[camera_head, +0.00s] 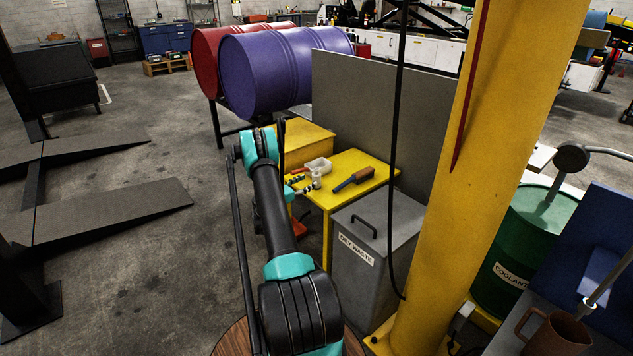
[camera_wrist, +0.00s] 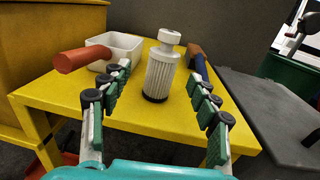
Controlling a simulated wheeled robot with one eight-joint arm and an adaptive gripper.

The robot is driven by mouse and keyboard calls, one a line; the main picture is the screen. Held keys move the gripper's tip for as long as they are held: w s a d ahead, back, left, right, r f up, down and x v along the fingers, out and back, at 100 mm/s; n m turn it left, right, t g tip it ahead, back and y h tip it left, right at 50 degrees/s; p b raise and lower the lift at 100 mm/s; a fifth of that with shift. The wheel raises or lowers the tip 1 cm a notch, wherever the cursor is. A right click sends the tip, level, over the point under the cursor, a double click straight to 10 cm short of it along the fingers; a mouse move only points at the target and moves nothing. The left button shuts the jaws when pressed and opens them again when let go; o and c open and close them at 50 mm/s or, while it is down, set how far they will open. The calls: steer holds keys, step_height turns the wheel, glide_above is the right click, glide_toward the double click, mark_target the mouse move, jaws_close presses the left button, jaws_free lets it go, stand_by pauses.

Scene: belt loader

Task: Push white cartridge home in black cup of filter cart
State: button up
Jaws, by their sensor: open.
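The white cartridge (camera_wrist: 161,72), a ribbed cylinder with a knob on top, stands upright on the yellow cart (camera_wrist: 130,118). A dark ring that looks like the black cup (camera_wrist: 154,98) shows at its foot. How deep the cartridge sits in it I cannot tell. My gripper (camera_wrist: 159,75) is open, with one finger left and one right of the cartridge; whether either touches it is unclear. In the head view the cartridge (camera_head: 316,181) is small, beside my gripper (camera_head: 301,187) at the cart's left part.
A white tray (camera_wrist: 126,43) stands behind the left finger, with a red-brown cylinder (camera_wrist: 83,58) in front. A blue and brown tool (camera_head: 353,179) lies right of the cartridge. A grey oily-waste bin (camera_head: 345,285) and a yellow column (camera_head: 470,180) stand close by on the right.

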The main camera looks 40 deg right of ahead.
mark_target(313, 179)
steer(key=shift+w+d, duration=0.2)
steer(key=shift+d, duration=1.4)
steer(key=shift+w+d, duration=0.15)
steer(key=shift+d, duration=1.4)
steer(key=c, duration=1.3)
